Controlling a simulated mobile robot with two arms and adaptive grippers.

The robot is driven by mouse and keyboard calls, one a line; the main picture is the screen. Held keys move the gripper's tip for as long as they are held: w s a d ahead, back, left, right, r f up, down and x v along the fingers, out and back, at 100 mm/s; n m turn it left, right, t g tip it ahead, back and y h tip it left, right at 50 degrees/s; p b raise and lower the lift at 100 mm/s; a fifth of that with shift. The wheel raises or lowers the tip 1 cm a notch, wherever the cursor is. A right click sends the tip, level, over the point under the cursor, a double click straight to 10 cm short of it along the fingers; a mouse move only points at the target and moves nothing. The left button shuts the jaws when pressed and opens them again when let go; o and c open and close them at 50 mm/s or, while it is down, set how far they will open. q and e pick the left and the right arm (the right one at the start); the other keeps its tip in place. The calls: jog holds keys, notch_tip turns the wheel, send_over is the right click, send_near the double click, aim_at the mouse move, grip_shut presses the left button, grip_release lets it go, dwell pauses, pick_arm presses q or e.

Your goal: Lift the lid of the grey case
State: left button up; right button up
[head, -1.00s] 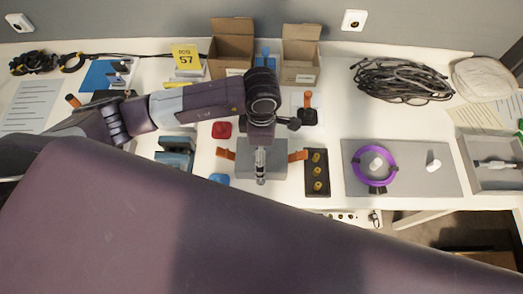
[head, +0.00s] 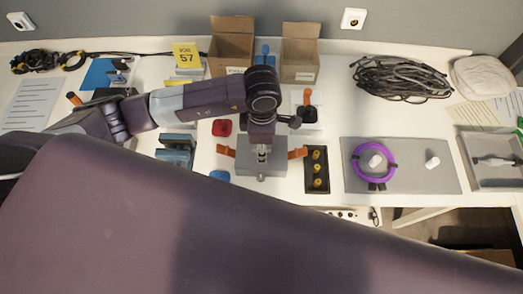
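The grey case (head: 246,168) sits on the white table in the middle of the head view, with an orange piece (head: 226,151) at its left side and another (head: 298,153) at its right. Its lid looks flat; I cannot tell whether it is raised at all. My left gripper (head: 262,155) points down over the middle of the case. My wrist hides the case's back part. The fingers are seen too narrowly to tell whether they are apart or touch the lid. My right gripper is not in view.
A black tray with brass parts (head: 308,170) stands right of the case. A red block (head: 222,128), a blue piece (head: 219,176) and a blue-grey item (head: 175,150) lie left. A grey mat (head: 430,180) with a purple ring (head: 357,170) lies farther right. Open cartons (head: 300,75) stand behind.

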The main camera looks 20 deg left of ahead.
pick_arm(q)
jog(key=shift+w+a+f, duration=0.1)
jog(key=shift+a+f, duration=0.2)
jog(key=shift+f, duration=0.05)
grip_shut()
jog(key=shift+f, duration=0.15)
jog(key=shift+r, duration=0.4)
notch_tip(320, 180, up, 20)
jog(key=b, duration=0.2)
jog(key=shift+w+f+b, duration=0.2)
jog(key=shift+b, duration=0.1)
jog(key=shift+d, duration=0.1)
